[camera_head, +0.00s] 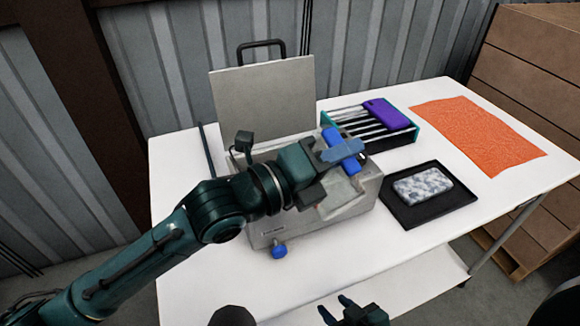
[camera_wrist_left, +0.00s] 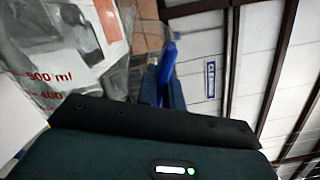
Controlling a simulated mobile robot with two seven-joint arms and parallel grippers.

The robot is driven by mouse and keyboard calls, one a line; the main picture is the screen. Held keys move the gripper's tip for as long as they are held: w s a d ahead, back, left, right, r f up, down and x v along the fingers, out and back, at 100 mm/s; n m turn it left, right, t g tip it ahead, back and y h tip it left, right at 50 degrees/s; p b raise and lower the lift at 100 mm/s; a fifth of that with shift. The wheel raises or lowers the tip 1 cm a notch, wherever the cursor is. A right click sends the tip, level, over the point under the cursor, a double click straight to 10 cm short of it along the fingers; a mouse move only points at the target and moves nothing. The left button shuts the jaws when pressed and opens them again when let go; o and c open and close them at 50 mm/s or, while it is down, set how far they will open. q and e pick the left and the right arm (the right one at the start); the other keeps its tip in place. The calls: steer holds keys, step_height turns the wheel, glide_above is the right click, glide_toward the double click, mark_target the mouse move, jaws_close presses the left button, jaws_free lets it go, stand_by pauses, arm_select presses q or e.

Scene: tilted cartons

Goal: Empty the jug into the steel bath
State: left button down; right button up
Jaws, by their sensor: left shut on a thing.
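The jug is clear plastic with red volume marks and a blue handle (camera_head: 331,136). My left gripper (camera_head: 342,152) is shut on that handle, above the right part of the steel bath (camera_head: 285,225). The jug's body is hard to make out in the head view. In the left wrist view the jug (camera_wrist_left: 40,88) fills the upper left, its marks reading 500 ml and 400; its contents are unclear. The bath is a grey box with a blue knob at its front; my left arm covers much of its top. My right gripper (camera_head: 338,307) is open and empty at the bottom edge.
A grey panel (camera_head: 262,100) stands upright at the bath's back. Right of the bath are a teal-edged rack (camera_head: 374,124) with a purple object, a black tray (camera_head: 425,210) with a patterned object, and an orange cloth (camera_head: 478,135). The white table's front right is clear.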

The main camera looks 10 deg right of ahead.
mark_target(316, 132)
arm_select(q)
steer(key=shift+w+a+r+n, duration=0.1)
steer(key=shift+w+n, duration=0.25)
steer(key=shift+n, duration=0.05)
arm_select(e)
steer(key=shift+a, duration=0.1)
stand_by(0.3)
arm_select(q)
steer(key=shift+w+a+n, duration=0.2)
steer(key=shift+w+n, duration=0.1)
steer(key=shift+w, duration=0.2)
arm_select(e)
steer(key=shift+f, duration=0.15)
arm_select(q)
steer(key=shift+w+a+n+b, duration=0.35)
steer(key=shift+w+n, duration=0.25)
steer(key=shift+w, duration=0.4)
arm_select(e)
steer(key=shift+w+a, duration=0.1)
arm_select(q)
steer(key=shift+w+a+r+n, duration=0.25)
steer(key=shift+w+r+n, duration=0.15)
steer(key=shift+w+n, duration=0.25)
arm_select(e)
steer(key=shift+f, duration=0.1)
stand_by(0.5)
